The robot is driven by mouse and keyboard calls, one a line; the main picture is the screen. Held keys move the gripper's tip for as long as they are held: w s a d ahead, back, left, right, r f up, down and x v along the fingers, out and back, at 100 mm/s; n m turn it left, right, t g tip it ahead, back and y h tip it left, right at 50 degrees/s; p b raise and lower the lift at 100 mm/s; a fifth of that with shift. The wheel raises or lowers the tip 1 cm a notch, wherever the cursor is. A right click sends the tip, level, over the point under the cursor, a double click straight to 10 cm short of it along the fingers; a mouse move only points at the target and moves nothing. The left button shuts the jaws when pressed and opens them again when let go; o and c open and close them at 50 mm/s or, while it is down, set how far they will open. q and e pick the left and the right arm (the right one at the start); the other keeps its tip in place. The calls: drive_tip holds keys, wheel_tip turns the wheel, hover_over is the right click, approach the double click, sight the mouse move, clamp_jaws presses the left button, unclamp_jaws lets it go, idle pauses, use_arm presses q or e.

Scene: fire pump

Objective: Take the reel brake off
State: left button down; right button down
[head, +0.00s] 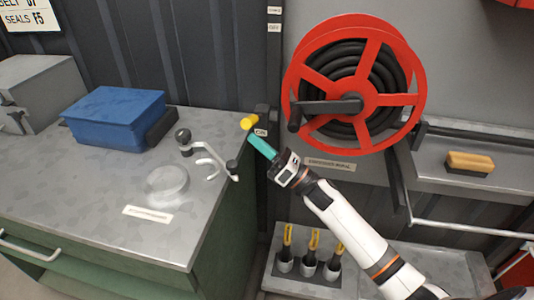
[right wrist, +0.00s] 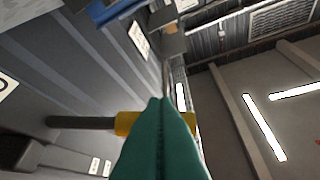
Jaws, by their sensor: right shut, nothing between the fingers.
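The red hose reel (head: 392,102), wound with black hose, hangs on the wall and has a dark crank arm. Left of it, a short lever with a yellow grip (head: 247,123) sticks out from a dark mount on a wall strip, just above a small label. I take this lever for the reel brake. My right gripper (head: 262,147), with teal fingers, is shut and empty just below the yellow grip. In the right wrist view the shut fingers (right wrist: 160,135) partly cover the yellow grip (right wrist: 127,123) on its dark rod. I cannot tell whether they touch it. My left gripper is out of view.
The grey workbench (head: 100,185) on the left holds a blue box (head: 117,117), a metal crank-like tool (head: 207,157) and a clear round dish (head: 167,182). Several yellow-handled tools (head: 313,242) stand in holders below. A yellow brush (head: 469,162) lies on the right shelf.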

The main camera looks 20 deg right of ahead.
sight(255, 121)
drive_tip(key=shift+w+r, duration=0.2)
drive_tip(key=shift+r, duration=0.2)
drive_tip(key=r+m+p, duration=0.1)
drive_tip(key=r+m+h+p, duration=0.1)
drive_tip(key=p, duration=0.1)
drive_tip(key=r+m+t+h+p, duration=0.1)
drive_tip(key=shift+w+d+r+m+p, duration=0.2)
drive_tip(key=shift+w+m+p, duration=0.1)
drive_tip(key=shift+w+d+r+m+h+p, duration=0.15)
drive_tip(key=shift+m+h+p, duration=0.25)
drive_tip(key=shift+m, duration=0.2)
